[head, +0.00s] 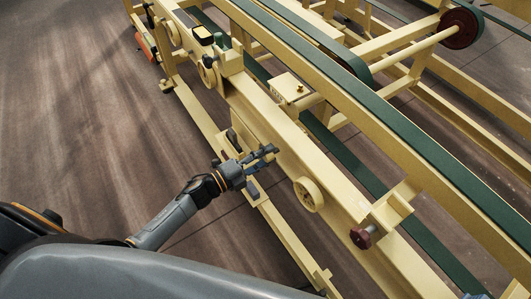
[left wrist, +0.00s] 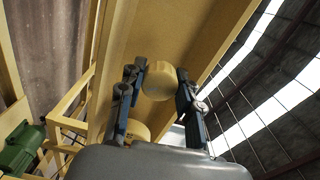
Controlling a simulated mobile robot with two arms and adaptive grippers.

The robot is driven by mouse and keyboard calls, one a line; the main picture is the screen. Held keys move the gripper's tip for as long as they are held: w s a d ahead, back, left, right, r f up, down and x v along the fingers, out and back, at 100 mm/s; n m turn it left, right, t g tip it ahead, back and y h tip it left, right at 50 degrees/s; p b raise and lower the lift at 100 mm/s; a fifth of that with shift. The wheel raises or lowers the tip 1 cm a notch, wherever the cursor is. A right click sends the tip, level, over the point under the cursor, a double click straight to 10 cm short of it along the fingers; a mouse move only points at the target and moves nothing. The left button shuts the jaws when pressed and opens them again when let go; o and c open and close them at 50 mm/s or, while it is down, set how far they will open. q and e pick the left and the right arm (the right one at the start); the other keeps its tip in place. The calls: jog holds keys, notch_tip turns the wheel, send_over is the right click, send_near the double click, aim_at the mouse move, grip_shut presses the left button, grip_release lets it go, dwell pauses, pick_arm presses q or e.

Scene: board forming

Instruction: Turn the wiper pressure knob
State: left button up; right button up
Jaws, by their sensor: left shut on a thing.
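My left gripper (head: 263,158) reaches in from the left to the side of the long cream machine beam. In the left wrist view my left gripper (left wrist: 160,84) has its two dark fingers on either side of a round yellow knob (left wrist: 158,80) and is shut on it. The knob sits against the face of the beam. In the head view the gripper hides the knob. I cannot read any label that names it as the wiper pressure knob.
A cream handwheel (head: 308,194) sits on the beam just right of the gripper. A dark red knob (head: 361,238) is farther along. A lower cream rail (head: 285,232) runs below the gripper. Green belts (head: 420,170) lie behind. The brown floor (head: 80,110) at left is clear.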

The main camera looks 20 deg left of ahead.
pick_arm(q)
jog(key=n+p, duration=0.1)
jog(key=n, duration=0.3)
jog(key=shift+n, duration=0.3)
jog(key=n+p, duration=0.1)
jog(key=n, duration=0.2)
jog(key=shift+n, duration=0.4)
jog(key=n, duration=0.3)
jog(key=shift+n+p, duration=0.3)
jog(key=shift+p, duration=0.1)
jog(key=n, duration=0.3)
jog(key=shift+f+n, duration=0.1)
jog(key=shift+n, duration=0.2)
jog(key=n, duration=0.3)
jog(key=shift+n, duration=0.3)
jog(key=n, duration=0.3)
jog(key=shift+n, duration=0.3)
jog(key=n, duration=0.2)
jog(key=shift+s+n, duration=0.1)
jog(key=shift+n, duration=0.2)
jog(key=shift+n+b, duration=0.65)
jog(key=shift+n, duration=1.35)
